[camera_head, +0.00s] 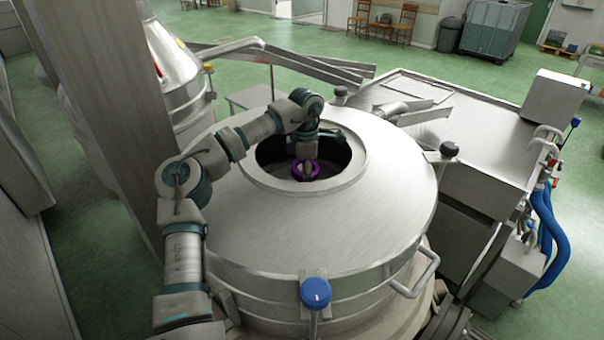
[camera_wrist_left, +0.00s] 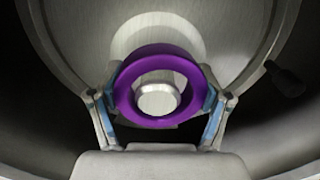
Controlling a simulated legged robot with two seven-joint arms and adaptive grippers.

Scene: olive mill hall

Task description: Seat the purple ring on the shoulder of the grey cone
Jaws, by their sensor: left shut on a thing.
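The purple ring (camera_wrist_left: 181,61) sits between the two fingers of my left gripper (camera_wrist_left: 160,92), which is shut on its sides. In the head view the purple ring (camera_head: 296,172) shows inside the round opening of the steel vessel, under my left wrist. The round light-grey top of the grey cone (camera_wrist_left: 157,98) shows through the ring's hole, slightly below its middle. I cannot tell whether the ring is around the cone's tip or above it. The cone's shoulder is hidden by the ring and gripper. My right gripper is not in view.
The vessel's opening has a wide steel rim (camera_head: 350,181) close around my left forearm. A blue knob (camera_head: 315,292) and a handle (camera_head: 418,276) stand at the vessel's front. A steel machine (camera_head: 470,150) stands at the right. A grey pillar (camera_head: 95,110) rises at the left.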

